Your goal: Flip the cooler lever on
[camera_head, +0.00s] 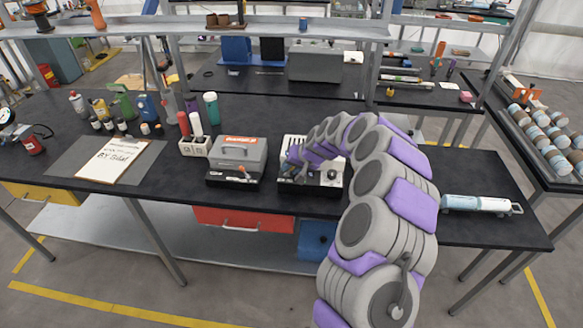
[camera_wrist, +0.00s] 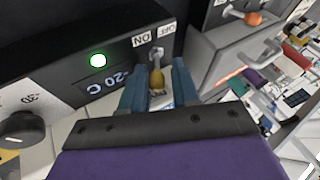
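The cooler (camera_head: 327,180) is a box with a light top and black front on the bench, partly hidden behind my arm. In the wrist view its black front (camera_wrist: 60,62) shows a lit green light (camera_wrist: 98,60) and a "-20 C" display (camera_wrist: 104,83). Its small lever (camera_wrist: 156,79) has a yellow tip and sits below the "ON" (camera_wrist: 142,40) and "OFF" (camera_wrist: 167,30) labels, which appear upside down. My gripper (camera_wrist: 160,93) has its two blue fingers apart, one on each side of the lever. Whether a finger touches the lever is unclear.
A grey machine with a handle (camera_head: 238,155) stands close on the left; its orange-tipped lever (camera_wrist: 253,18) shows in the wrist view. A rack with red and white tubes (camera_head: 193,147) stands farther left. The bench's front edge and right part are clear, except for a light blue cylinder (camera_head: 475,203).

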